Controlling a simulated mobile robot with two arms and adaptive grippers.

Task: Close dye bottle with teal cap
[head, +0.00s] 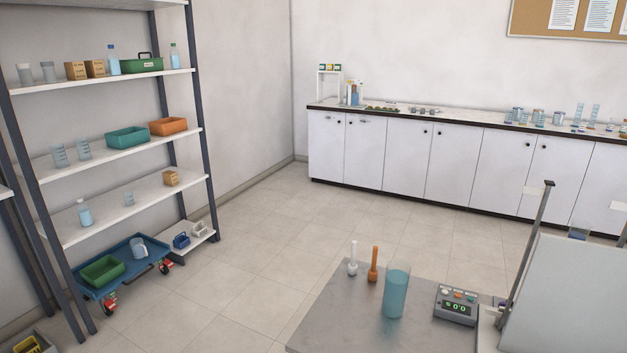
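I cannot pick out with certainty the dye bottle or a teal cap. A tall vessel with blue-teal contents (396,292) stands upright on the grey table in the foreground. Left of it stand a slim orange bottle-like item (373,268) and a slim white one (352,264). On the shelf at left are small bottles of light blue liquid: a blue-capped one (113,64) and a smaller one (174,57) on the top visible board, and another (84,214) lower down. Neither of my grippers is in view.
A grey table (335,310) holds a control box with a green display (457,306); a large pale panel (575,290) stands at right. White cabinets (455,165) with glassware on top line the back wall. A blue cart (130,285) sits by the shelf. The floor between is clear.

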